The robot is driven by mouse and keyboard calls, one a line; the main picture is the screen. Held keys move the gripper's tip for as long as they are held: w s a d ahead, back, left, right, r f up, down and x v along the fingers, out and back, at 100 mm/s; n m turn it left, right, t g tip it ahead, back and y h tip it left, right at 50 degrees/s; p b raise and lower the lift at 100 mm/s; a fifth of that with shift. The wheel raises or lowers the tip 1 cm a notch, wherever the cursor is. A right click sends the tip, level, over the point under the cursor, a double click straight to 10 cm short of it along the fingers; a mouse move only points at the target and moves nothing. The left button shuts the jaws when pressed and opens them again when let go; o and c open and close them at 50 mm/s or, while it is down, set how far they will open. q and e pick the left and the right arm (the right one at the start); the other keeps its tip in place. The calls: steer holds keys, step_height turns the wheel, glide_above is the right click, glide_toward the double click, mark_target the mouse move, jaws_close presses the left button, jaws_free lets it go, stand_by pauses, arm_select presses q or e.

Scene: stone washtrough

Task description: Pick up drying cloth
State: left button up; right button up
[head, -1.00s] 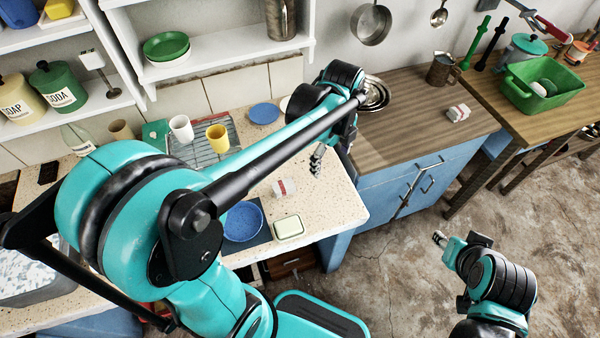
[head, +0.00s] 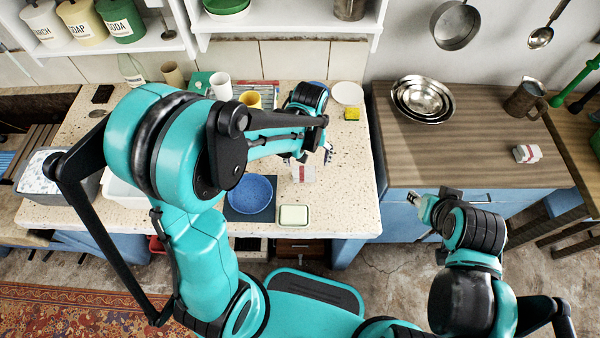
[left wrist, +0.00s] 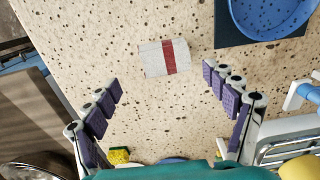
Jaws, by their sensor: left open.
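A folded white cloth with a red stripe (left wrist: 165,58), which looks like the drying cloth, lies on the speckled stone counter. In the head view the cloth (head: 303,174) is just below my left gripper (head: 300,157), partly covered by it. In the left wrist view the fingers of my left gripper (left wrist: 162,80) are spread wide and empty. The cloth lies just beyond the fingertips, between their lines, and is not touched. My right gripper (head: 418,200) hangs in front of the blue cabinet; its jaws are too small to read.
A blue bowl (head: 250,194) on a dark mat and a pale soap-like block (head: 294,215) are near the cloth. A yellow sponge (head: 352,114) and a white plate (head: 347,93) lie behind. A similar striped item (head: 527,153) lies on the wooden counter beside steel bowls (head: 422,98).

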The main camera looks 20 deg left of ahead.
mark_target(304, 171)
arm_select(q)
steer(key=f+b, duration=0.1)
steer(key=f, duration=0.1)
steer(key=f+b, duration=0.1)
steer(key=f, duration=0.1)
steer(key=f+b, duration=0.1)
steer(key=f, duration=0.2)
steer(key=shift+a+f, duration=0.1)
steer(key=shift+a, duration=0.3)
steer(key=shift+s, duration=0.1)
steer(key=c, duration=1.3)
steer(key=shift+r, duration=0.2)
steer(key=shift+c, duration=0.2)
step_height(304, 171, up, 4)
steer(key=shift+p, duration=1.1)
steer(key=s+d+r+p, duration=0.3)
steer(key=s+d+r, duration=0.3)
steer(key=d, duration=0.4)
steer(key=shift+s+r, duration=0.15)
steer(key=shift+r, duration=0.25)
steer(key=shift+o, duration=1.2)
